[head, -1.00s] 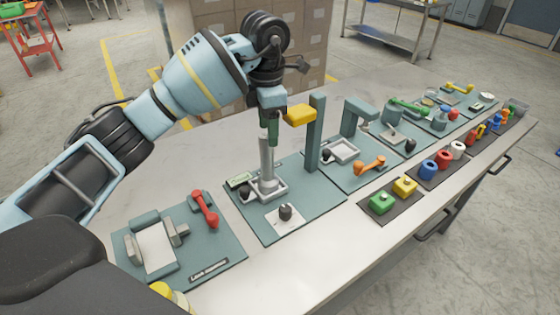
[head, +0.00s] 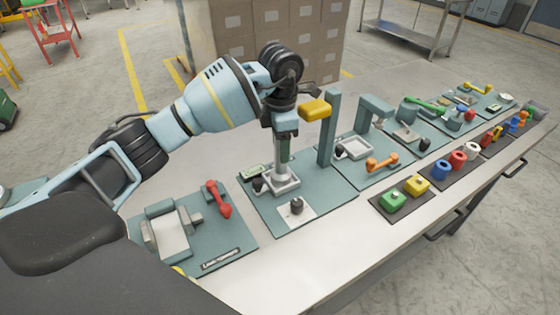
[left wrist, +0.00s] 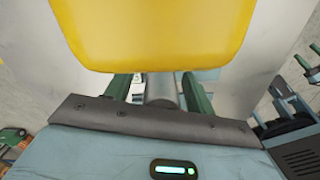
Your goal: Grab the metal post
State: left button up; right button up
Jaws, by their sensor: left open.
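The metal post (head: 283,161) is a grey upright cylinder standing in a square light-grey tray (head: 290,186) on a teal board. My left gripper (head: 285,138) points down over the post's upper part. In the left wrist view, the post (left wrist: 160,88) shows between the two green fingers (left wrist: 158,92), which are open, one on each side. A yellow block (left wrist: 150,35) fills the top of that view and hides what lies beyond. My right gripper is in neither view.
A teal column (head: 328,130) with the yellow block (head: 315,109) stands close to the right of my left gripper. A red handle (head: 218,198) lies on the board to the left. Green and yellow blocks (head: 417,185) sit at the right. The table's front strip is clear.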

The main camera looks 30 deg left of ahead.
pick_arm(q)
jog(key=shift+f, duration=0.6)
grip_shut()
